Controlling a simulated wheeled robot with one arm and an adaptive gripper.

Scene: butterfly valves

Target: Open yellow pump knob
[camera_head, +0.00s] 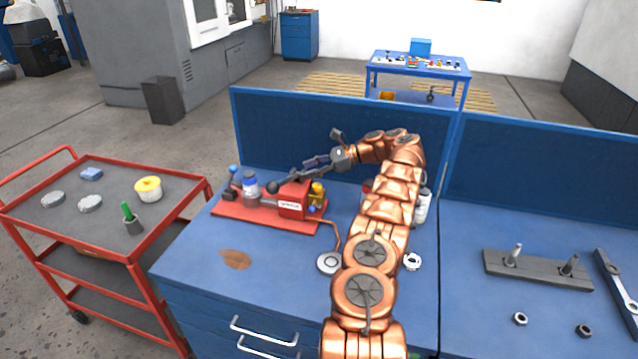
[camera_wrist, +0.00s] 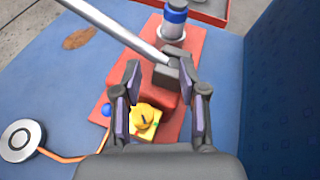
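The red pump unit (camera_head: 292,202) sits on a red base plate on the blue bench, and it also shows in the wrist view (camera_wrist: 168,84). Its yellow knob (camera_head: 317,189) is at the right end of the unit. In the wrist view the yellow knob (camera_wrist: 145,116) lies between my fingers, nearer the left one, with a small dark mark on top. My gripper (camera_head: 312,166) is above the unit, and in the wrist view its fingers (camera_wrist: 163,78) are spread apart with nothing held. I cannot tell how far above the knob they are.
A grey lever (camera_wrist: 115,27) rises from the pump beside a blue-and-white cylinder (camera_wrist: 174,22). A blue back panel (camera_head: 290,130) stands close behind the unit. A copper-coloured hose leads to a round gauge (camera_head: 329,263). White bottles (camera_head: 421,207) stand right of my arm.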

